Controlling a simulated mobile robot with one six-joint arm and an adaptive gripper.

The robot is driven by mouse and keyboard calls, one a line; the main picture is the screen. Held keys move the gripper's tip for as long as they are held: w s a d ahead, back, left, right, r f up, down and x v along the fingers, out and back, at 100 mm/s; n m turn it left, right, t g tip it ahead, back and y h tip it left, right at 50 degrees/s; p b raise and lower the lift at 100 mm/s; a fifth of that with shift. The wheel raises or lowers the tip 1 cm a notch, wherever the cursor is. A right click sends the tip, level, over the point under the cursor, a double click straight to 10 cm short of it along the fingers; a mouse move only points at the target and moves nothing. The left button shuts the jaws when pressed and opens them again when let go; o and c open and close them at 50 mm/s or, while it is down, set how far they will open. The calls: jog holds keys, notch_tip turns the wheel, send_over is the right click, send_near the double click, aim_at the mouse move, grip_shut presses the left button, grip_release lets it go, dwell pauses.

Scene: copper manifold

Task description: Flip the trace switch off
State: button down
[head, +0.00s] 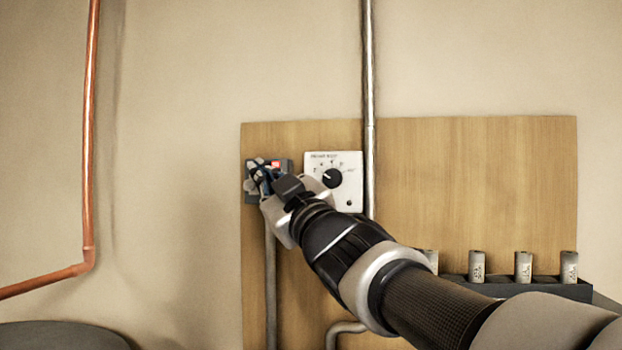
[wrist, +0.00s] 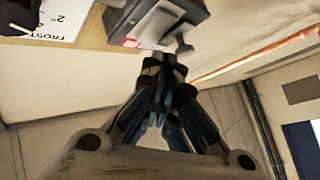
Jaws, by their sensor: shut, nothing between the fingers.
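My gripper's fingertips (wrist: 165,66) are shut and empty, just below and beside the lever. I cannot tell whether they touch it, nor which position the lever is in.
A white frost stat (head: 348,199) with a black dial is close to the right of the switch. A vertical metal pipe (head: 369,80) runs beside it. Several labelled grey cylinders (head: 523,266) stand on a dark rack at lower right. A copper pipe (head: 90,130) is at far left.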

jog(key=shift+w, duration=0.1)
jog(key=shift+w, duration=0.35)
jog(key=shift+w+d+r+p, duration=0.1)
jog(key=shift+w+p, duration=0.2)
jog(key=shift+p, duration=0.05)
dwell(0.5)
jog(key=shift+s, duration=0.15)
jog(key=shift+s+b, duration=0.5)
jog(key=shift+s, duration=0.15)
jog(key=shift+s+a+f+b, duration=0.15)
jog(key=shift+s+b, duration=0.4)
jog(key=shift+s, duration=0.25)
jog(key=shift+s+a+f+b, duration=0.15)
jog(key=shift+s+b, duration=0.4)
jog(key=shift+s, duration=0.3)
jog(key=shift+s+a+f+b, duration=0.15)
jog(key=shift+s+b, duration=0.4)
jog(key=shift+s, duration=0.25)
